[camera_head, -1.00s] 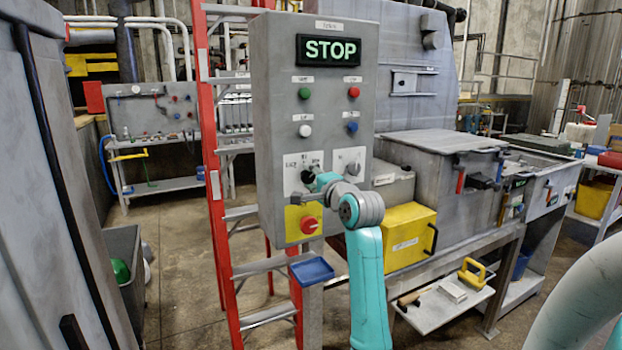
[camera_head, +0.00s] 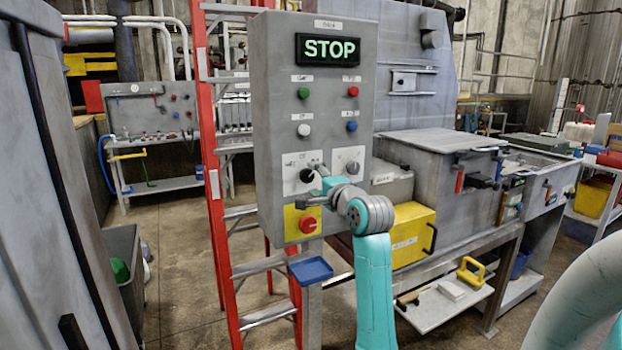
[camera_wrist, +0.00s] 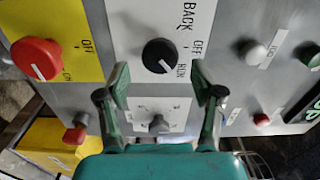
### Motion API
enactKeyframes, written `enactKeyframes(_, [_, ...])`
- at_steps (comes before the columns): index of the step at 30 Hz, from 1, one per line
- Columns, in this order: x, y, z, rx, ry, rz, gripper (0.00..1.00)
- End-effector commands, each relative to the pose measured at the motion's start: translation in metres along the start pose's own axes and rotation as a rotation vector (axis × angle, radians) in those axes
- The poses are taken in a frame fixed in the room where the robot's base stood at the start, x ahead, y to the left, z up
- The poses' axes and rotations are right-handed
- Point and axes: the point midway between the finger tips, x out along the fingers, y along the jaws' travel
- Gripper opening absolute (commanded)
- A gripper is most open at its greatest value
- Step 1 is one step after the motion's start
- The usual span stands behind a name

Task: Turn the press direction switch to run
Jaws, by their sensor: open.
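The press direction switch is a black round knob (camera_wrist: 160,56) on a white plate marked BACK, OFF and RUN in the wrist view. Its white pointer line slants toward the lower right, on the RUN side. In the head view the knob (camera_head: 307,175) is on the front of the grey control box (camera_head: 275,110). My gripper (camera_wrist: 163,78) is open and empty. Its fingertips are apart on either side of the knob in the wrist picture, and I cannot tell whether they touch it. The display (camera_head: 328,49) reads STOP.
A red knob (camera_wrist: 36,59) on a yellow plate is beside the switch. A grey selector (camera_wrist: 157,123) is on the neighbouring white plate. Several coloured buttons sit above. A blue tray (camera_head: 311,271) juts out below the box. A red ladder (camera_head: 213,185) stands at its left.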

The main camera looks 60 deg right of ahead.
Motion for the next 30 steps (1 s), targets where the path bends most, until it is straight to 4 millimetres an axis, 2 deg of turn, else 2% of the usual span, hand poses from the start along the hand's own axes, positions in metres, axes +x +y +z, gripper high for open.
enactKeyframes(6, [-0.046,0.0,-0.001,0.001,0.001,-0.001,0.67])
enactKeyframes(13, [-0.079,0.0,0.0,0.001,0.0,0.0,0.67])
enactKeyframes(19, [-0.089,0.001,0.0,0.001,0.0,0.002,0.67])
enactKeyframes(30, [-0.09,0.001,0.0,0.001,-0.001,0.001,0.67])
